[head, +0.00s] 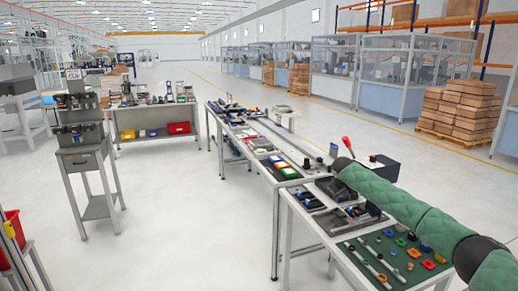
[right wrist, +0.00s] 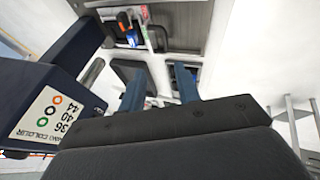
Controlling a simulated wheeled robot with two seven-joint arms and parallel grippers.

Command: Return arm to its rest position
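My right arm, in a green padded sleeve (head: 410,212), reaches in from the right of the head view over the near workbench (head: 300,212). Its far end is above the bench's far right part, and the gripper there is small and dark. In the right wrist view my right gripper (right wrist: 160,86) shows two blue-grey fingers set well apart with nothing held between them. Beyond the fingers are a bench top and dark trays, seen from above. My left arm and left gripper are not in view.
A dark blue box (head: 382,168) stands beside the arm's end; a dark blue labelled box (right wrist: 55,108) is close left in the wrist view. A green mat (head: 365,270) with small coloured parts lies below the arm. Open floor (head: 190,215) lies left of the benches.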

